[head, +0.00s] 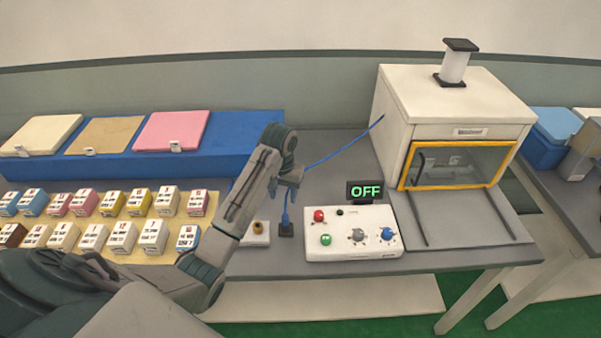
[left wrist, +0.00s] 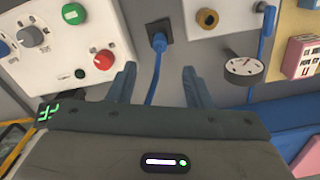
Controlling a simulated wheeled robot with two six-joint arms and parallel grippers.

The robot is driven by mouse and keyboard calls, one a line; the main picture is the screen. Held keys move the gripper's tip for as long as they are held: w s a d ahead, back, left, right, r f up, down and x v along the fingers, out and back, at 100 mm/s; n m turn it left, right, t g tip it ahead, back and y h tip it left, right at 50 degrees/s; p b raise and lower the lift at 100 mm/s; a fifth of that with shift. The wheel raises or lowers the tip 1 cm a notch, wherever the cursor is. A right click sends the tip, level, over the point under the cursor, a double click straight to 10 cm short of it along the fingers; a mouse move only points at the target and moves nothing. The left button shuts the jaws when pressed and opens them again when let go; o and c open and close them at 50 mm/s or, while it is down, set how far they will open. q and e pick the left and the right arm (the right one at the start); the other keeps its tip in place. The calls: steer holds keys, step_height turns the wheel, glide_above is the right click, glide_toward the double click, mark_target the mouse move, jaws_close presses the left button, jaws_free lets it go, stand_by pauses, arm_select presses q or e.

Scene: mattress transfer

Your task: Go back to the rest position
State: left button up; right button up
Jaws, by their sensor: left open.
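My left gripper (head: 288,184) is in the head view above the table, left of the white control box (head: 350,246). In the left wrist view my left gripper (left wrist: 158,88) is open, its two blue-grey fingers apart with nothing held. Beyond the gap between them, a blue cable (left wrist: 157,70) runs to a black socket (left wrist: 160,31); I cannot tell how far it is from the fingers. My right gripper is not in view.
A white chamber (head: 455,100) with a yellow-framed window stands at the right. Rows of small labelled blocks (head: 150,236) fill the left of the table. Behind them a blue platform (head: 240,135) bears cream, tan and pink pads. A round gauge (left wrist: 243,67) shows near my fingers.

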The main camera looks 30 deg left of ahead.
arm_select(q)
steer(key=s+d+f+m+t, duration=0.1)
steer(key=s+d+f, duration=0.1)
steer(key=s, duration=0.6)
steer(key=s+d+f+m, duration=0.1)
steer(key=s+d+f, duration=0.2)
steer(key=s, duration=0.4)
steer(key=s+d+f+m+t, duration=0.1)
steer(key=s+d+f, duration=0.1)
steer(key=s, duration=0.6)
steer(key=s+d+r+t, duration=0.2)
steer(key=s+r, duration=0.1)
steer(key=s, duration=0.6)
step_height(320, 180, down, 38)
steer(key=a+g+y+b, duration=0.1)
steer(key=a+g+b, duration=0.15)
steer(key=b, duration=0.55)
steer(key=s+f+b, duration=0.2)
steer(key=s+f, duration=0.7)
steer(key=f, duration=0.3)
steer(key=s+a+f+b, duration=0.1)
steer(key=s+f+b, duration=0.2)
steer(key=s+f, duration=0.6)
step_height(320, 180, down, 4)
steer(key=shift+s+a+r+b, duration=0.1)
steer(key=shift+s+a+b, duration=0.05)
steer(key=shift+a+b, duration=0.15)
